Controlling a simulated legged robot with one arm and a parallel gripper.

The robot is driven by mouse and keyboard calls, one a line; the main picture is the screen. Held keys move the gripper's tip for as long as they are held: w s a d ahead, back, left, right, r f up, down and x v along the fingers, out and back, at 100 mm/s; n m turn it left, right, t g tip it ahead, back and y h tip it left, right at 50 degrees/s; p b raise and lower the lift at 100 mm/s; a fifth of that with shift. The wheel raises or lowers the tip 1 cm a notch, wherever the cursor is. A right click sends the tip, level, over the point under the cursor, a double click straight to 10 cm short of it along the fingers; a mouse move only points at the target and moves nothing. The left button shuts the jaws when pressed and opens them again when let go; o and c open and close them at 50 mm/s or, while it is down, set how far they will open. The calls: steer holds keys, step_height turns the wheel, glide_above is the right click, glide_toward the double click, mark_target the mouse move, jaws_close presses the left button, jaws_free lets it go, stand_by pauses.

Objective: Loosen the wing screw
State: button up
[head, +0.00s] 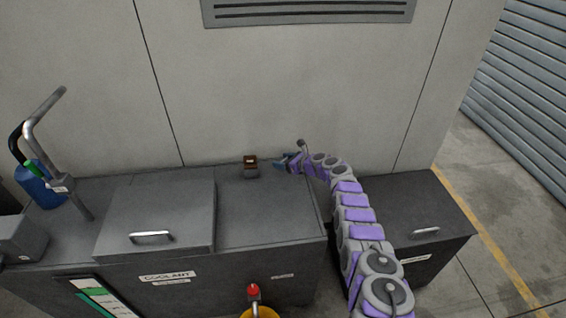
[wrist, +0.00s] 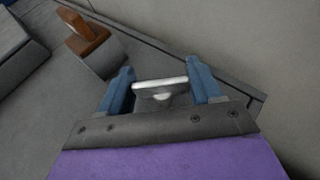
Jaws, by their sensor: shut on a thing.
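The wing screw (wrist: 160,84) shows in the wrist view as a pale silver metal bar on a darker stem. It sits between the two blue fingers of my gripper (wrist: 159,70), which are shut on its two ends. In the head view my gripper (head: 282,162) is at the back of the dark grey tank top, near the wall. The wing screw cannot be made out there; the gripper hides it or it is too small.
A brown-topped small block (head: 250,164) stands just left of my gripper; it also shows in the wrist view (wrist: 87,35). A lidded box (head: 157,215) lies further left on the tank top. The wall (head: 300,110) rises close behind. A bent metal pipe (head: 62,170) stands far left.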

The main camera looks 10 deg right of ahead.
mark_target(285, 160)
steer(key=shift+w+d+r, duration=0.2)
steer(key=shift+d+r, duration=0.05)
steer(key=shift+r, duration=0.15)
steer(key=o, duration=0.8)
steer(key=shift+s, duration=0.1)
steer(key=shift+o, duration=0.8)
steer(key=shift+f, duration=0.25)
steer(key=shift+s, duration=0.1)
steer(key=p+v, duration=0.3)
steer(key=shift+s+r+p, duration=0.1)
steer(key=shift+p, duration=0.2)
steer(key=p+v, duration=0.5)
steer(key=v, duration=0.9)
steer(key=shift+d, duration=0.1)
